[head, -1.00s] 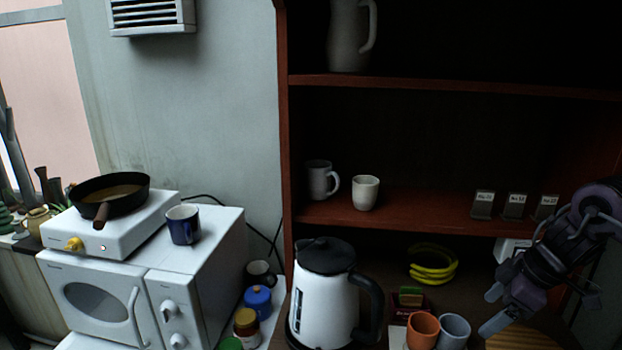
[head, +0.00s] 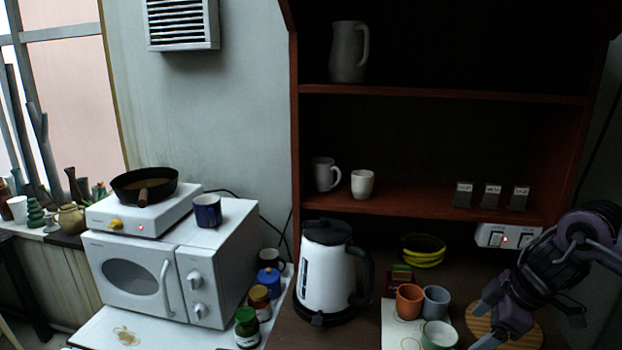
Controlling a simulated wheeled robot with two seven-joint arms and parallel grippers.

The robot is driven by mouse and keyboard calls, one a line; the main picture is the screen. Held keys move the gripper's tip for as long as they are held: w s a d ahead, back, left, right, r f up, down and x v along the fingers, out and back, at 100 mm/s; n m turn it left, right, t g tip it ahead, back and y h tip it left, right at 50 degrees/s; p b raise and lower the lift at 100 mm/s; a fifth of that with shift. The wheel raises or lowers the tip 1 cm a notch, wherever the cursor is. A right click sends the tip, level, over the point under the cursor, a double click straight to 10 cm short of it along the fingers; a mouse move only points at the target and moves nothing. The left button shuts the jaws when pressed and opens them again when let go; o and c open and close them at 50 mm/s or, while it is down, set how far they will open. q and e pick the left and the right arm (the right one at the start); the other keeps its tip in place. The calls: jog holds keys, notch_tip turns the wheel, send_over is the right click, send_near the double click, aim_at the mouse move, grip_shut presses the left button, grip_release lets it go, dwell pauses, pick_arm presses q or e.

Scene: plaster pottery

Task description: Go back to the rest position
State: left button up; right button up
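My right gripper (head: 530,329) hangs at the lower right of the head view, fingers pointing down and spread apart, with nothing seen between them. It is over or in front of a round wooden board (head: 506,318), to the right of the cups; its height above the board is hard to tell. My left gripper is not in view.
An orange cup (head: 409,300), a grey cup (head: 435,301) and a green-white cup (head: 439,335) stand left of my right gripper. A kettle (head: 327,275), microwave (head: 150,275) and jars (head: 247,327) are further left. A wooden shelf (head: 400,202) rises behind.

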jog(key=w+a+f+n+t+y, duration=0.1)
jog(key=a+f+n, duration=0.25)
jog(key=a, duration=0.75)
jog(key=a+f+n+t+y, duration=0.15)
jog(key=a+f, duration=0.35)
jog(key=a, duration=0.5)
jog(key=s+a+r+m+t+y, duration=0.1)
jog(key=s+a+m+t, duration=0.2)
jog(key=a, duration=0.8)
jog(key=s+d+f+m+g+h, duration=0.2)
jog(key=s+d+f+m+h, duration=0.15)
jog(key=s+d+m, duration=0.4)
jog(key=s+d+f+m+g+h, duration=0.3)
jog(key=s+d+f+m, duration=0.15)
jog(key=s+d, duration=0.55)
notch_tip(320, 180, down, 30)
jog(key=s+r+g, duration=0.1)
jog(key=s+g, duration=0.1)
jog(key=s+d+f, duration=0.1)
jog(key=s+f, duration=0.9)
jog(key=s+d+f+b, duration=0.1)
jog(key=s+d+f, duration=0.1)
jog(key=s+f, duration=0.8)
jog(key=shift+s+d+f+g, duration=0.3)
jog(key=shift+s+f+g, duration=0.05)
jog(key=shift+f, duration=0.05)
